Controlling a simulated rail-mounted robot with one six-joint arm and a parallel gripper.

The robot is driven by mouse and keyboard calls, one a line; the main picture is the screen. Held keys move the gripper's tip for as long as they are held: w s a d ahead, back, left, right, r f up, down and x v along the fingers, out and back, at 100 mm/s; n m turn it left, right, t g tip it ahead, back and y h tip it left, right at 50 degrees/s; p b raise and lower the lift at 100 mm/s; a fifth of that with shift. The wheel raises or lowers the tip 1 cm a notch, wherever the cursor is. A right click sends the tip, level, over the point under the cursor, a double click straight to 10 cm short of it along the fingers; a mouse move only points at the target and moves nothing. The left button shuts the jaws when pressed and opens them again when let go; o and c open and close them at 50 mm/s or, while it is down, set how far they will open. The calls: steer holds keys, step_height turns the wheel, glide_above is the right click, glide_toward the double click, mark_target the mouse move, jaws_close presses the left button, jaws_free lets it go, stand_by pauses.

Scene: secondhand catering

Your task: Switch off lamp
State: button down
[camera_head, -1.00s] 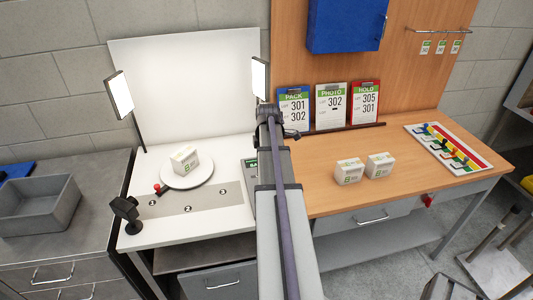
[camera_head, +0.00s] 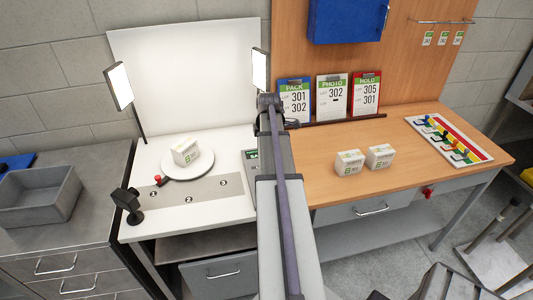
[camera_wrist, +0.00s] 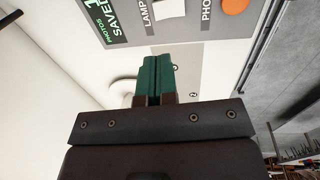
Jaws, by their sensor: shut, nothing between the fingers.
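Two lamps stand at the photo booth, a left lamp panel (camera_head: 119,87) and a right lamp panel (camera_head: 259,70); both faces look bright white. A control box (camera_head: 250,160) stands at the right of the white booth table, partly hidden by my arm. Contact cannot be told. My arm hides the fingers in the head view.
A white carton (camera_head: 185,151) sits on the round turntable (camera_head: 204,169). A black camera (camera_head: 127,203) stands at the table's front left. Two cartons (camera_head: 349,162) stand on the wooden bench (camera_head: 420,185). A grey bin (camera_head: 42,200) is at far left.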

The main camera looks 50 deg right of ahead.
steer(key=f+b, duration=0.4)
steer(key=w+f+b, duration=0.1)
steer(key=f+b, duration=0.3)
steer(key=d+f+b, duration=0.1)
steer(key=f+b, duration=0.3)
steer(key=f, duration=0.1)
steer(key=shift+w+f, duration=0.1)
steer(key=shift+w, duration=0.05)
